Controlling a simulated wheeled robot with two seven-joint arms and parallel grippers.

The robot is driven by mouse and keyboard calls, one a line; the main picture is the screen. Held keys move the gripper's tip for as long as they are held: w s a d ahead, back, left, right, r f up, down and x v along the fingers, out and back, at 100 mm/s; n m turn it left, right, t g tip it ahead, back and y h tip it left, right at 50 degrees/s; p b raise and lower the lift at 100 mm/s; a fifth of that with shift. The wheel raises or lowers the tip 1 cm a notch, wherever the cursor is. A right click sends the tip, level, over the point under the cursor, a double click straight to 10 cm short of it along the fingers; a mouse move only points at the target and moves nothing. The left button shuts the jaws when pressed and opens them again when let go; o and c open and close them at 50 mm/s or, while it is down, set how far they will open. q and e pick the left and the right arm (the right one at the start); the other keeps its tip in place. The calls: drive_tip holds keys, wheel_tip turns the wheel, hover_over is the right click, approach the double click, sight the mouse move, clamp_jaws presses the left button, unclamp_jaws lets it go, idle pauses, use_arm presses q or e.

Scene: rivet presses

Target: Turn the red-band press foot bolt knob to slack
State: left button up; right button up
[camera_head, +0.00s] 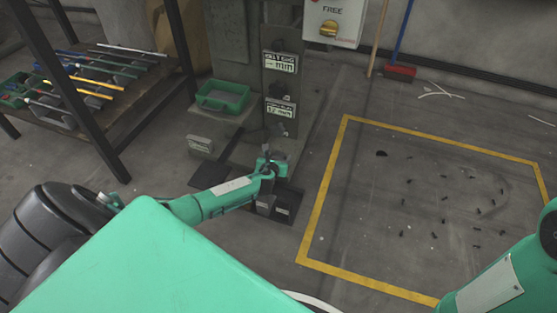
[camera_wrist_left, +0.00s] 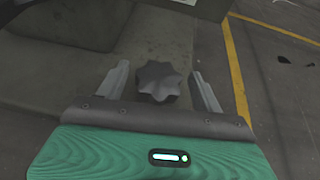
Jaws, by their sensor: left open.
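A dark grey lobed knob (camera_wrist_left: 160,82) shows in the left wrist view, between the two fingers of my left gripper (camera_wrist_left: 159,74). The fingers are apart, with a visible gap on each side of the knob. In the head view my left gripper (camera_head: 265,206) is low at the foot of the grey press (camera_head: 232,42), over dark plates on the floor. The knob cannot be made out there behind my arm and gripper. No red band can be made out on the press. My right arm shows at the right edge, but its gripper is out of view.
A green tray (camera_head: 224,96) sits at the press. A label plate (camera_head: 281,109) reading 12 mm is on the column. A rack with tools (camera_head: 95,84) stands left. A yellow line (camera_head: 320,200) bounds floor with small dark bits at right. A red broom (camera_head: 399,71) leans behind.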

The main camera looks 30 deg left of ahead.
use_arm(q)
drive_tip(key=shift+w+a+f, duration=0.15)
drive_tip(key=shift+w, duration=0.35)
drive_tip(key=c, duration=0.9)
drive_tip(key=shift+n+y+p, duration=0.35)
drive_tip(key=shift+n+y, duration=0.05)
drive_tip(key=shift+c, duration=0.4)
drive_tip(key=shift+n+g+y, duration=0.4)
drive_tip(key=o, duration=1)
